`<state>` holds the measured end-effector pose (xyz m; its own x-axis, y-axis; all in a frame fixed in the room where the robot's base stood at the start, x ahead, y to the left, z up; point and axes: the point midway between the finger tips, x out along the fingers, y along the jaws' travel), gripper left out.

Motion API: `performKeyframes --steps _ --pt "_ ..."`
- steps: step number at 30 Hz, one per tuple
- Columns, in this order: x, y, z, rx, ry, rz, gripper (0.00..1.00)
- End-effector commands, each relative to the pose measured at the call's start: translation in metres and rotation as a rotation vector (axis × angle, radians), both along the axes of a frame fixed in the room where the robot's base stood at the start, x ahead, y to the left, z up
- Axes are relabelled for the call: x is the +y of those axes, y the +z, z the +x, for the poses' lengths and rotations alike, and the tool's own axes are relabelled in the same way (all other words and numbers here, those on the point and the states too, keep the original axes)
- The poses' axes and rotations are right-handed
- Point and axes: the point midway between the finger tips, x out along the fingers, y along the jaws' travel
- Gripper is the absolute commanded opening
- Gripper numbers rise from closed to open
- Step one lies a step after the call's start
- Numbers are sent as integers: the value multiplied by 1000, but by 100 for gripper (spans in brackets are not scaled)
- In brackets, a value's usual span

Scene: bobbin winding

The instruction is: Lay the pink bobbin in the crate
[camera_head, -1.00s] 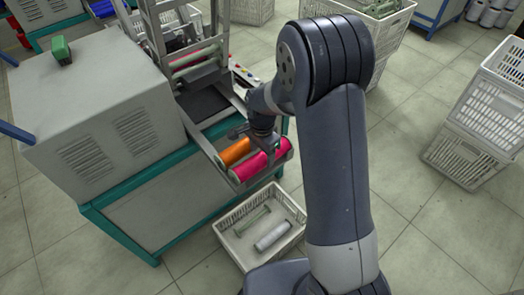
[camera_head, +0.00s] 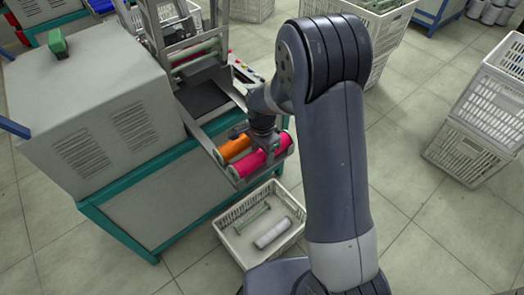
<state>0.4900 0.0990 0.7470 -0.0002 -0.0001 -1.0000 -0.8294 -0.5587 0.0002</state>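The pink bobbin (camera_head: 247,167) lies in the tray at the front of the winding machine, to the front of an orange bobbin (camera_head: 234,148). My gripper (camera_head: 265,153) is at the pink bobbin, over its middle, and hides part of it. Whether the fingers are open or shut on it does not show. The white crate (camera_head: 277,244) stands on the floor below the tray. It holds a pale green empty bobbin (camera_head: 252,218) and a white-grey bobbin (camera_head: 271,234).
The machine's grey housing (camera_head: 95,110) stands on a teal-framed table at left. Its tray rim (camera_head: 222,160) surrounds the bobbins. Stacked white crates (camera_head: 455,160) stand at right. The tiled floor between is free.

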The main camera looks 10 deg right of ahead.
Motion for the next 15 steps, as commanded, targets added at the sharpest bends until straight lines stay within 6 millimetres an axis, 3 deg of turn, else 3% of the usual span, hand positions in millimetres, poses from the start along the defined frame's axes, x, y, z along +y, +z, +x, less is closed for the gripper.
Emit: performKeyframes --steps 11,15 --pt "0 0 0 0 0 0 23" --pt "0 2 0 -1 0 1 22"
